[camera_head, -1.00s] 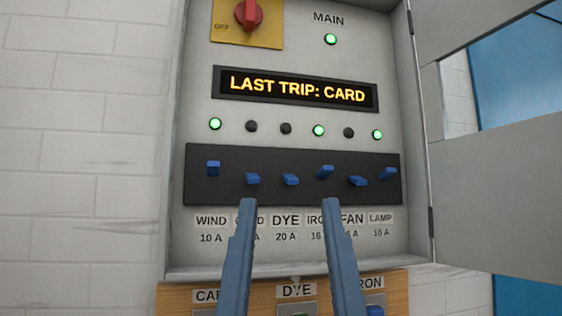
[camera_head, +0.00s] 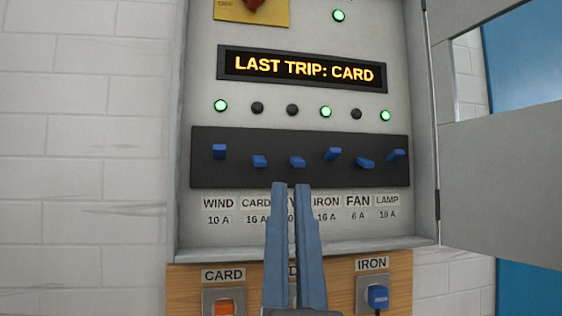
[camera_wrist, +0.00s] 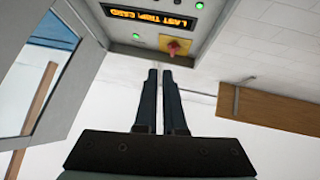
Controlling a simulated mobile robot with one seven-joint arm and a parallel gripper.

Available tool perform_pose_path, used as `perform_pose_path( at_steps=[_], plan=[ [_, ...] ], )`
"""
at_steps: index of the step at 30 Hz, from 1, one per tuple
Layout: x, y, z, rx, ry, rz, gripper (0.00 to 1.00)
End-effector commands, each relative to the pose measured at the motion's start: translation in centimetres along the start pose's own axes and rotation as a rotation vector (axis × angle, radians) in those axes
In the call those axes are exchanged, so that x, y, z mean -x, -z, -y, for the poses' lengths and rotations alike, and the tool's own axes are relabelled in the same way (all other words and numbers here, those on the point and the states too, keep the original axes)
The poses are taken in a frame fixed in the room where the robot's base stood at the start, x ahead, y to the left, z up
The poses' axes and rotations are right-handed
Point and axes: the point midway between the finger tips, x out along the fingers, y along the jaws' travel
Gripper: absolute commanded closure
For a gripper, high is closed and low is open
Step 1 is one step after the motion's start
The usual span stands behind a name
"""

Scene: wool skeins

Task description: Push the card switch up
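The card switch (camera_head: 259,161) is a small blue lever, second from the left in the dark switch strip (camera_head: 228,178). It sits low, level with the dye switch (camera_head: 297,162), and the lamp (camera_head: 257,108) above it is dark. My gripper (camera_head: 291,186) is shut and empty, its two blue fingers side by side with the tips just below the dye switch, covering the DYE label. The tips are right of and below the card switch; their distance from the panel is unclear. The fingers also show in the wrist view (camera_wrist: 160,72), where the card switch is not visible.
The wind (camera_head: 219,152), iron (camera_head: 333,153) and lamp (camera_head: 396,155) switches are up with green lights; the fan switch (camera_head: 365,162) is down. The display (camera_head: 303,69) reads LAST TRIP: CARD. A cabinet door (camera_head: 500,170) stands open at right. A wooden socket board (camera_head: 340,264) is below.

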Motion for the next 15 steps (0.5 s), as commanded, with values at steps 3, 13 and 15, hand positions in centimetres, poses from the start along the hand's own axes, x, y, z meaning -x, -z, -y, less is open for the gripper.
perform_pose_path(
  at_steps=[3,13,15],
  plan=[
    [-3.1,-0.2,0.4,-0.155,0.015,0.060,1.00],
    [-8.3,-3.3,1.4,-0.673,0.007,0.237,1.00],
    [-9.2,-4.0,1.6,-0.783,-0.008,0.272,1.00]
  ],
)
